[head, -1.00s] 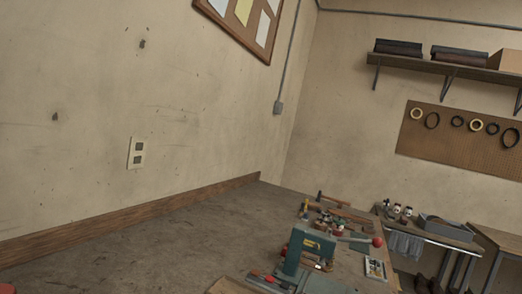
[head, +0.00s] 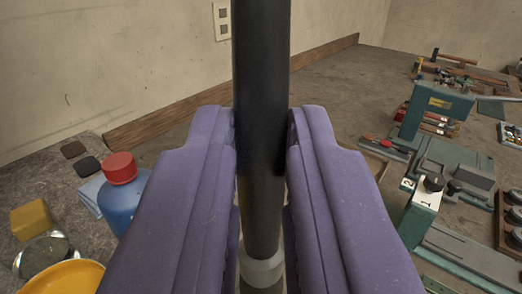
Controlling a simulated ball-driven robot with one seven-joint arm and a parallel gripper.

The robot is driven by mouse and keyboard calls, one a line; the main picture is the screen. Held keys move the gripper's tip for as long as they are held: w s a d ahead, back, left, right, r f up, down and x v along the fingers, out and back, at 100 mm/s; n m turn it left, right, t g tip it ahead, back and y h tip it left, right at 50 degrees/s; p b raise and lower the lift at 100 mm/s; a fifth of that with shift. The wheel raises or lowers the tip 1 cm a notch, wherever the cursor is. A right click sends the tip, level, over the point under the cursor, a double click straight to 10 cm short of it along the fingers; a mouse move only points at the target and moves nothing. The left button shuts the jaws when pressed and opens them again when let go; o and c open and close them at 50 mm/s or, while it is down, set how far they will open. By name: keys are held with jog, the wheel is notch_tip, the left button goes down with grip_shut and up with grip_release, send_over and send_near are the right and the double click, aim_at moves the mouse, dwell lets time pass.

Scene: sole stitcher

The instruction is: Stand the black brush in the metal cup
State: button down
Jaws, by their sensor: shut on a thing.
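My gripper (head: 262,120), with two purple fingers, is shut on the black brush (head: 261,60). The brush stands upright in the picture as a long black shaft that runs out of the top edge. A pale ring shows near its lower end, between the fingers. The bristles cannot be made out. I cannot make out the metal cup; my fingers hide the middle of the bench.
On the left are a blue bottle with a red cap (head: 119,190), a yellow block (head: 32,219), a round tin (head: 42,252) and a yellow dish (head: 62,277). On the right stands a green machine (head: 432,112) with other metal tools.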

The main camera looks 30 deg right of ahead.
jog(key=shift+f+b, duration=3.6)
jog(key=shift+f, duration=1.35)
jog(key=c, duration=1)
grip_release()
jog(key=p+v, duration=0.2)
jog(key=v, duration=0.5)
jog(key=shift+s+a, duration=0.15)
jog(key=shift+s, duration=0.15)
jog(key=shift+w, duration=0.1)
